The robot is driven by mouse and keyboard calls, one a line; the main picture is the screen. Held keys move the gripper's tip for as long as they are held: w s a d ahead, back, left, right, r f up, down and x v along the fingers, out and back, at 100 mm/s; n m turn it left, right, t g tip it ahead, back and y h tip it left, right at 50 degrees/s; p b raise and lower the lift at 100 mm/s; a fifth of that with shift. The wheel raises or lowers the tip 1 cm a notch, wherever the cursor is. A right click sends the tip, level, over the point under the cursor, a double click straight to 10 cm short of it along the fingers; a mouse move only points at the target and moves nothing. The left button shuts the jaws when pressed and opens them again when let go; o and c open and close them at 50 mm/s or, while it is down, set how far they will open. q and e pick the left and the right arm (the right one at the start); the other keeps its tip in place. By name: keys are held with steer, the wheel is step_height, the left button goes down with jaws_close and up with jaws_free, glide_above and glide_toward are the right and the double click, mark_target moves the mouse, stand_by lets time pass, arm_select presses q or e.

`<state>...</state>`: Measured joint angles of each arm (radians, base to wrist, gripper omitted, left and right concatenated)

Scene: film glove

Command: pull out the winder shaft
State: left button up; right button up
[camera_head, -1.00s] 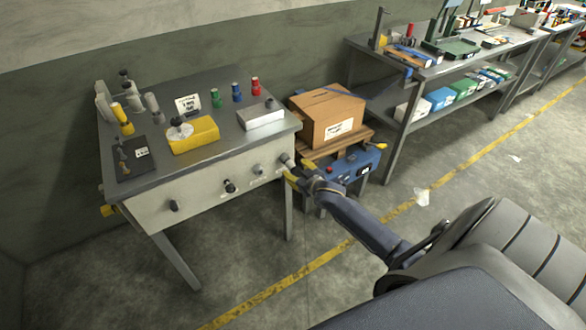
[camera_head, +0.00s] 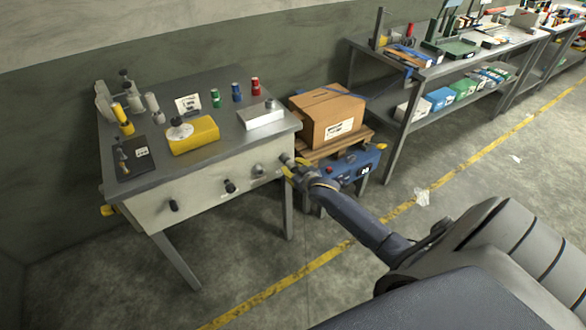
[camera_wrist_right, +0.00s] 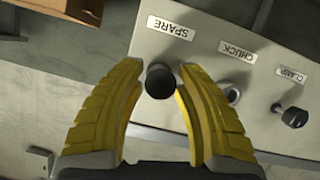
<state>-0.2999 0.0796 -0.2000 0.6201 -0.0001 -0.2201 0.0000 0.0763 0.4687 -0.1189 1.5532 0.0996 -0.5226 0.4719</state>
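The bench's pale front panel has a row of dark knobs or shaft ends. No label reads winder shaft, so I cannot tell which one it is. In the right wrist view, a round black knob end (camera_wrist_right: 160,81) stands by the SPARE label, between the yellow fingers of my right gripper (camera_wrist_right: 160,88). The fingers are apart, with their tips close on both sides of it; contact is unclear. In the head view my right gripper (camera_head: 289,171) is at the panel's right end. A knob (camera_wrist_right: 232,95) by CHUCK and a black knob (camera_wrist_right: 293,116) by CLAMP sit farther right. My left gripper is out of view.
The bench top (camera_head: 215,92) carries a yellow box (camera_head: 193,136), a pale box (camera_head: 260,115) and several small bottles. A cardboard box (camera_head: 328,117) on a wooden stand and a blue unit (camera_head: 352,165) are close to my right gripper.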

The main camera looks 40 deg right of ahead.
jaws_close()
steer(key=shift+s, duration=0.6)
stand_by(0.6)
steer(key=shift+s+a, duration=0.15)
steer(key=shift+s, duration=1.9)
steer(key=shift+s, duration=0.1)
steer(key=shift+s, duration=1.45)
